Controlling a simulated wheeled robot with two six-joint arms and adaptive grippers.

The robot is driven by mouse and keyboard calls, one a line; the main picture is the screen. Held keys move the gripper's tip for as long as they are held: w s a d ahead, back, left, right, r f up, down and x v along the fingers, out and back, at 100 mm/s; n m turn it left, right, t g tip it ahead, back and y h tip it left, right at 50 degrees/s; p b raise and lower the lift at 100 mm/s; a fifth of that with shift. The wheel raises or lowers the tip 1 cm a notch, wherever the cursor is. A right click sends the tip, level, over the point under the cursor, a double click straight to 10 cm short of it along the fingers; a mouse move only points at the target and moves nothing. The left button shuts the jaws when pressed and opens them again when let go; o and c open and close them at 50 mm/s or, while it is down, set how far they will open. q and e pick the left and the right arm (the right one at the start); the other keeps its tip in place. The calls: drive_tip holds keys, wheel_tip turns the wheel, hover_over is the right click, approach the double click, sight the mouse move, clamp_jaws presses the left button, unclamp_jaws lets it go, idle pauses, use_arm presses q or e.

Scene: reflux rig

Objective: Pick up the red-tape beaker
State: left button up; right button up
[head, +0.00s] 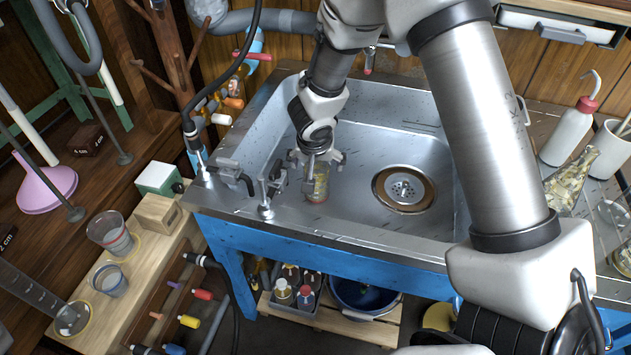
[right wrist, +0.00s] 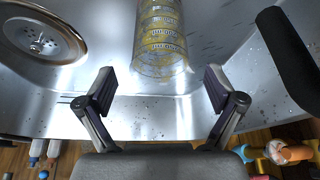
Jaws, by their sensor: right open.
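My right gripper (head: 318,162) is over the front left part of the sink, pointing down. Its two fingers (right wrist: 160,90) are open and apart in the right wrist view, with nothing between the tips. A larger beaker (head: 108,232) with a faint reddish band stands on the wooden bench at left. My left gripper is not in view.
The metal sink (head: 400,125) has a round drain (head: 404,188) to the right of the vessel. Taps (head: 268,190) stand on its front left rim. A smaller beaker (head: 110,281) is on the left bench. A wash bottle (head: 567,132) stands at right.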

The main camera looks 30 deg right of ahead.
drive_tip(key=x, duration=0.2)
drive_tip(key=shift+w+f, duration=0.2)
drive_tip(key=shift+f, duration=0.2)
drive_tip(key=shift+r, duration=0.1)
clamp_jaws()
drive_tip(key=shift+s, duration=0.1)
drive_tip(key=shift+r, duration=0.15)
wheel_tip(320, 180, up, 10)
drive_tip(key=p, duration=0.3)
drive_tip(key=shift+p, duration=0.35)
